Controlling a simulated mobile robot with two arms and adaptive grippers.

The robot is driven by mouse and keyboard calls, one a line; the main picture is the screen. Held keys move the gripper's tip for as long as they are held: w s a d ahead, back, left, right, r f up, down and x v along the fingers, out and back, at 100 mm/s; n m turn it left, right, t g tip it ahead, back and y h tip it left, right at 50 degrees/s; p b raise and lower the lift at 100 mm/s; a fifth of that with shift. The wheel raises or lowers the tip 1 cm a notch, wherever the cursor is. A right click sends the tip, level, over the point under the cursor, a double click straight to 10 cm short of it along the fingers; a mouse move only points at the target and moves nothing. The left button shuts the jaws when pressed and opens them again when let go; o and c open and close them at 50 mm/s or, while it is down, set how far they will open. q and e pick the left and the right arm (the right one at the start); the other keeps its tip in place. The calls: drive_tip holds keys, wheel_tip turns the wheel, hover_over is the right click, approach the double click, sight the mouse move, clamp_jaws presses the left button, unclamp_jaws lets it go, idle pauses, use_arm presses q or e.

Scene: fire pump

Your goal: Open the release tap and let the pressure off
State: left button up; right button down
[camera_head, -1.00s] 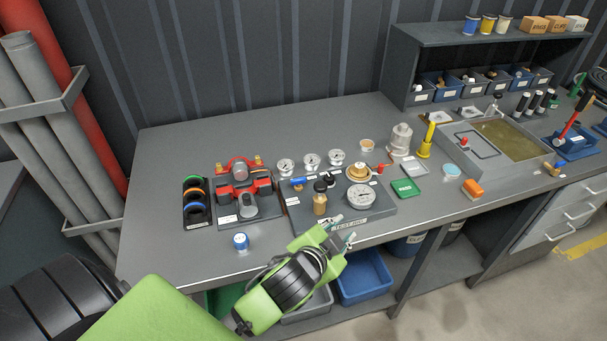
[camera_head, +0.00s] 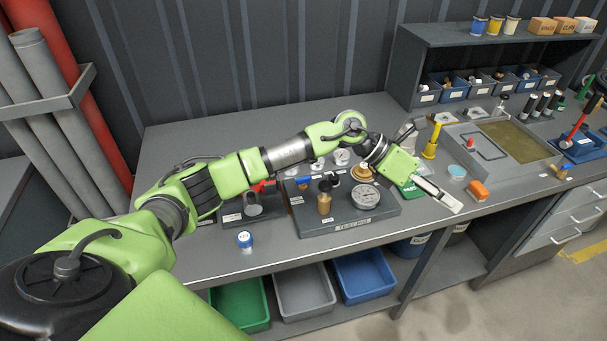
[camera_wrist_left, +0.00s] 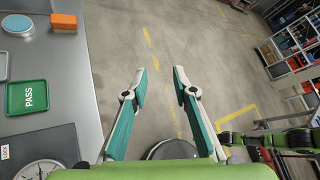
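The dark test rig plate (camera_head: 385,212) lies near the bench's front edge in the head view. It carries a dial gauge (camera_head: 365,197), a brass-coloured fitting (camera_head: 324,204), black knobs (camera_head: 327,184) and a small blue handle (camera_head: 303,180). I cannot tell which part is the release tap. My left gripper (camera_head: 439,195) is beyond the rig's right side, over the bench's front edge. In the left wrist view its fingers (camera_wrist_left: 159,70) are apart, with only floor between them.
A green PASS tray (camera_wrist_left: 27,97), a blue-topped tin (camera_head: 456,171) and an orange block (camera_head: 478,190) lie right of the rig. A blue-capped pot (camera_head: 245,241) stands front left. Bins (camera_head: 304,290) sit under the bench. The floor in front is clear.

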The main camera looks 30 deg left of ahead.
use_arm(q)
drive_tip(key=w+a+f+m+g+y, duration=0.15)
drive_tip(key=a+y, duration=0.35)
drive_tip(key=a, duration=0.9)
wheel_tip(320, 180, up, 4)
drive_tip(key=n+g+y, duration=0.2)
drive_tip(key=y, duration=0.5)
hover_over(303, 178)
wheel_tip(303, 178, down, 12)
drive_tip(key=p, duration=0.4)
drive_tip(key=shift+f, duration=0.85)
clamp_jaws()
